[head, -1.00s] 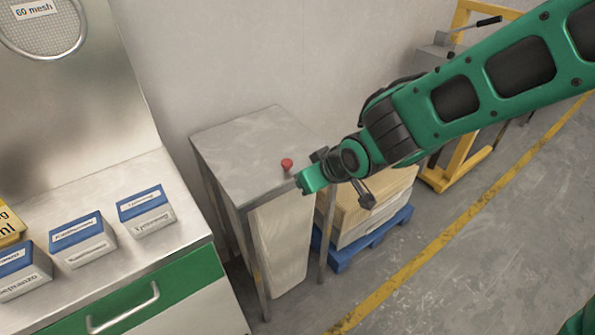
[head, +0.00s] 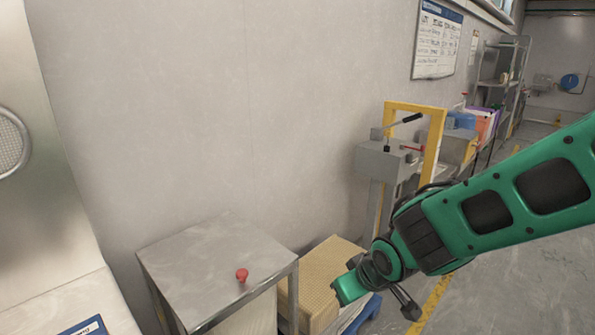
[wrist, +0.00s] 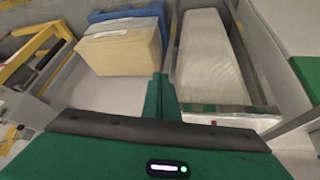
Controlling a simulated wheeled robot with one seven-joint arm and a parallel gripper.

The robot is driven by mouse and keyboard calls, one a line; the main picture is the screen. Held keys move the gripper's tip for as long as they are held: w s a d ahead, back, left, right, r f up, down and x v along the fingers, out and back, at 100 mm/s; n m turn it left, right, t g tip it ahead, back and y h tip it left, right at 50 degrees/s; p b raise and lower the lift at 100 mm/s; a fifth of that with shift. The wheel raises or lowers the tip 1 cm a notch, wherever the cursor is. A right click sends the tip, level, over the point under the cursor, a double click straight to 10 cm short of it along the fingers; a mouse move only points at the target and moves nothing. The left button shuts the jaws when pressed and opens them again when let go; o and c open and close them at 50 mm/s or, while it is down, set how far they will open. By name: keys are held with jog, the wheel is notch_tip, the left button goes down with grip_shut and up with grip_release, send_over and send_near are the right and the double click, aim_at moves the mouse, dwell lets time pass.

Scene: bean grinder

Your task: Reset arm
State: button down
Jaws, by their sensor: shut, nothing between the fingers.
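My green arm enters from the right in the head view. My gripper (head: 347,290) is at its end, beside the right edge of the small steel table (head: 205,262). In the wrist view my gripper (wrist: 161,95) shows as two green fingers pressed together, shut and empty. A red knob (head: 242,275) stands on the tabletop, to the left of my gripper and apart from it.
A tan block (head: 325,262) on a blue pallet (head: 372,308) stands right of the table. A grey machine with a yellow frame (head: 432,150) is behind. A steel counter (head: 60,300) is at left. Floor at right is open.

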jog(key=s+d+r+m+g+h, duration=0.1)
jog(key=s+d+r+m+h, duration=0.15)
jog(key=d, duration=0.85)
jog(key=s+d+r+m+g+h, duration=0.15)
jog(key=s+d+m, duration=0.25)
jog(key=d, duration=0.6)
jog(key=s+d+r+m+g+y, duration=0.2)
jog(key=s+d+m, duration=0.4)
jog(key=s, duration=0.9)
jog(key=d+r+g, duration=0.1)
jog(key=d+r, duration=0.1)
jog(key=d, duration=0.1)
jog(key=shift+s+d, duration=0.15)
